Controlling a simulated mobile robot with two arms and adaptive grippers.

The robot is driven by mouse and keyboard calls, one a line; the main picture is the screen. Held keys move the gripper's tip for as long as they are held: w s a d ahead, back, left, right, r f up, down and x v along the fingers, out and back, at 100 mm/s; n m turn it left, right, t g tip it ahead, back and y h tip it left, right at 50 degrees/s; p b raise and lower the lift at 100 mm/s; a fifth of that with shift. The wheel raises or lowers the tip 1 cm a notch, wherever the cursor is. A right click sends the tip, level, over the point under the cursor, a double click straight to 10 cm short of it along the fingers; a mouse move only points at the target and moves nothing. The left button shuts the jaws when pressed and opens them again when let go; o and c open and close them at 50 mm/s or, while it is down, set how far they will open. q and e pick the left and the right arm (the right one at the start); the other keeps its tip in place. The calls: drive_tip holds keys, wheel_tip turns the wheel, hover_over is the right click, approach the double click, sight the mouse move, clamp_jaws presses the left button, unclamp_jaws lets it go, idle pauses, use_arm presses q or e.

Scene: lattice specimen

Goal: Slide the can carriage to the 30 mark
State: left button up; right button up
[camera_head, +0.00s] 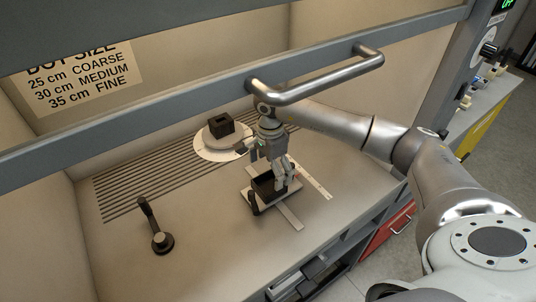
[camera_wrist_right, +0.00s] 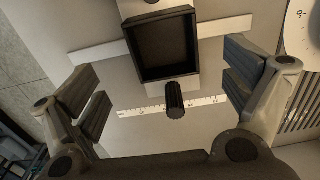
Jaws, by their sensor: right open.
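The can carriage is a black open-topped holder (camera_head: 264,188) on a pale plate, on a rail (camera_head: 290,217) across the hood floor. In the right wrist view the holder (camera_wrist_right: 160,48) looks empty, with a dark upright knob (camera_wrist_right: 175,98) on its near side. A white scale strip (camera_wrist_right: 205,103) runs behind the knob; its numbers are too small to read. My right gripper (camera_head: 282,174) is over the carriage. In the wrist view its fingers (camera_wrist_right: 165,90) are wide apart, either side of the knob, touching nothing visible. My left gripper is out of view.
A black square holder (camera_head: 222,126) stands on a round white disc over a slotted floor. A dark lever (camera_head: 153,226) stands at left. The sash bar and its metal handle (camera_head: 318,80) hang above my right arm. A wall sign (camera_head: 82,80) lists 30 cm as medium.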

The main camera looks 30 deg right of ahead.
sight(271, 191)
drive_tip(key=f+p, duration=0.1)
drive_tip(key=f, duration=0.2)
drive_tip(key=shift+w+f, duration=0.15)
drive_tip(key=shift+w, duration=0.05)
wheel_tip(271, 191, down, 3)
drive_tip(key=shift+f+p, duration=0.1)
drive_tip(key=shift+p, duration=0.2)
drive_tip(key=shift+w+f, duration=0.1)
drive_tip(key=c, duration=1.5)
drive_tip(key=shift+s, duration=0.55)
drive_tip(key=shift+c, duration=0.2)
drive_tip(key=shift+s+d+p, duration=0.1)
drive_tip(key=shift+s+p, duration=0.3)
drive_tip(key=shift+s, duration=0.3)
drive_tip(key=o, duration=1.5)
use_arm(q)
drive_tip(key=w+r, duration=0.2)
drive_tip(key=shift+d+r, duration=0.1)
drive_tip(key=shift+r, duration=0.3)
use_arm(e)
drive_tip(key=shift+o, duration=0.2)
